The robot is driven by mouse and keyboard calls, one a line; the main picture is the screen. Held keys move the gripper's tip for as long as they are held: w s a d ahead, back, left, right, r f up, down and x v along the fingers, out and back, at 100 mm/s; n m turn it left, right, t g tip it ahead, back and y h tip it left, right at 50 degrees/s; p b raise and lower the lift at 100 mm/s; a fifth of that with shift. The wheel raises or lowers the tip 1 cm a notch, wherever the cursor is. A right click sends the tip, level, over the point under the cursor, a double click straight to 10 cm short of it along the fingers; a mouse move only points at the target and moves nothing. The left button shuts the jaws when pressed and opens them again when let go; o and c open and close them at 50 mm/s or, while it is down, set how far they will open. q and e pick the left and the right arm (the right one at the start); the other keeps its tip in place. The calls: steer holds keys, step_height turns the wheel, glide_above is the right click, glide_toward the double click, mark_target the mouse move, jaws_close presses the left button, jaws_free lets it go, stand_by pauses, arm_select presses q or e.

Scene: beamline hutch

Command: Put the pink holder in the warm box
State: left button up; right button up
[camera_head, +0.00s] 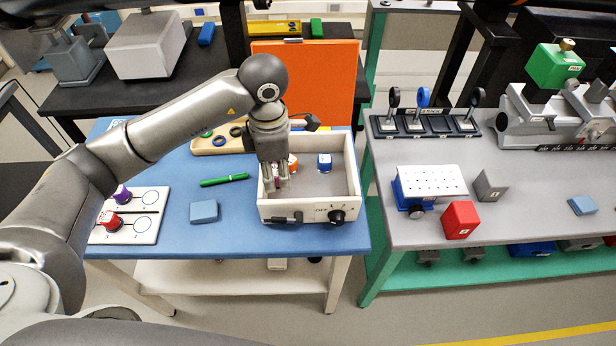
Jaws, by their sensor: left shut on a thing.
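The warm box (298,207) is a white open-topped box with a dark knob on its front, standing on the blue table. Its orange lid (330,85) stands upright behind it. My left gripper (277,186) reaches down from above into the left part of the box. It is shut on the pink holder (276,181), of which only a little shows between the fingers. I cannot tell whether the holder touches the box floor. My right gripper is not in view.
Inside the box, an orange-and-white holder (292,161) is close behind my gripper, and a blue-and-white one (324,162) stands farther right. Left of the box are a green pen (224,180), a blue block (204,211) and a white board (148,222) with purple and red holders.

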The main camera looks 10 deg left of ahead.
arm_select(q)
steer(key=n, duration=0.2)
steer(key=w+n, duration=0.1)
steer(key=n, duration=0.1)
steer(key=shift+w+d+n+p, duration=0.2)
steer(key=shift+n+p, duration=0.1)
steer(key=shift+p, duration=0.05)
steer(key=w+n, duration=0.1)
steer(key=n, duration=0.3)
steer(key=n+p, duration=0.4)
steer(key=n, duration=0.7)
glide_above(290, 196)
step_height(290, 196, down, 7)
steer(key=shift+r, duration=0.15)
step_height(290, 196, down, 4)
steer(key=shift+r+p, duration=0.1)
steer(key=shift+p, duration=0.7)
steer(key=shift+w+f, duration=0.1)
steer(key=shift+f, duration=0.35)
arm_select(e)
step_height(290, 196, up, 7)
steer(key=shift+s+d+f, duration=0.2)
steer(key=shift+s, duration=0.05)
